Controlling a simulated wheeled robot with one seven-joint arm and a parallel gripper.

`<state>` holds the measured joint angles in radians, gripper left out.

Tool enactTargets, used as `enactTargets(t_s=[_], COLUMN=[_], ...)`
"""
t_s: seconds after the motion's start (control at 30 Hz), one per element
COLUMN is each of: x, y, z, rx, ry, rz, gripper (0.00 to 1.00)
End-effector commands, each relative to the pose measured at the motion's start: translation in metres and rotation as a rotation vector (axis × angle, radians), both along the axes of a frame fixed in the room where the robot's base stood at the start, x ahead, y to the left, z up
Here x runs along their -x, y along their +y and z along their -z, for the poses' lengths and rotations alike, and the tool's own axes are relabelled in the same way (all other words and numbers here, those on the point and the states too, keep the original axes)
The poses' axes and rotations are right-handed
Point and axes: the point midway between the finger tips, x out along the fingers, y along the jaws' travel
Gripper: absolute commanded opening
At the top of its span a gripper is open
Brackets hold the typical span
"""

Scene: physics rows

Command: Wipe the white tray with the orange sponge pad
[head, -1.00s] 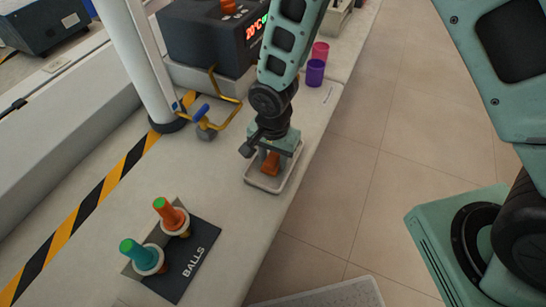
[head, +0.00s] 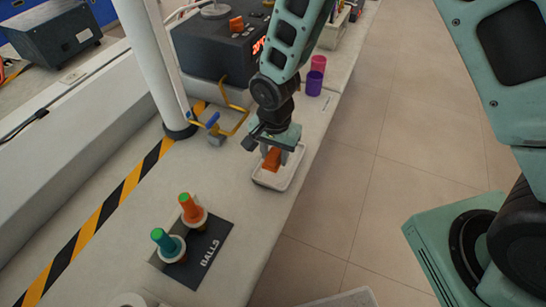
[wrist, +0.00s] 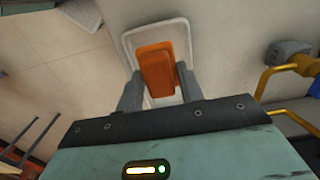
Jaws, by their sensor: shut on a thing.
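The white tray (head: 283,181) lies on the bench near its right edge. It also shows in the wrist view (wrist: 181,30) as a shallow rounded rectangle. The orange sponge pad (head: 271,160) is over the tray, between the fingers of my gripper (head: 274,158). In the wrist view the pad (wrist: 156,68) sits between both fingertips and my gripper (wrist: 155,85) is shut on it. Whether the pad's underside touches the tray cannot be told.
A yellow bent pipe with a blue handle (head: 213,120) stands left of my gripper. Purple (head: 314,84) and pink (head: 318,63) cups stand behind.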

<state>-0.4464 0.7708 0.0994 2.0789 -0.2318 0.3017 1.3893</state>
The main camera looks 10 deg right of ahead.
Motion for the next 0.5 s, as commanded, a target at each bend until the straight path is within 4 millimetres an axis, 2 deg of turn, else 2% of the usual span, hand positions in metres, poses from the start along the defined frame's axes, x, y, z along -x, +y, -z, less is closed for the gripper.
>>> enactTargets(t_s=[0.03, 0.2, 0.5], x=[-0.002, -0.006, -0.007], y=[-0.001, -0.005, -0.006], z=[-0.009, -0.02, -0.021], rx=[0.0, 0.001, 0.0], ry=[-0.001, -0.001, 0.0], rz=[0.001, 0.001, -0.001], gripper=[0.16, 0.16, 0.16])
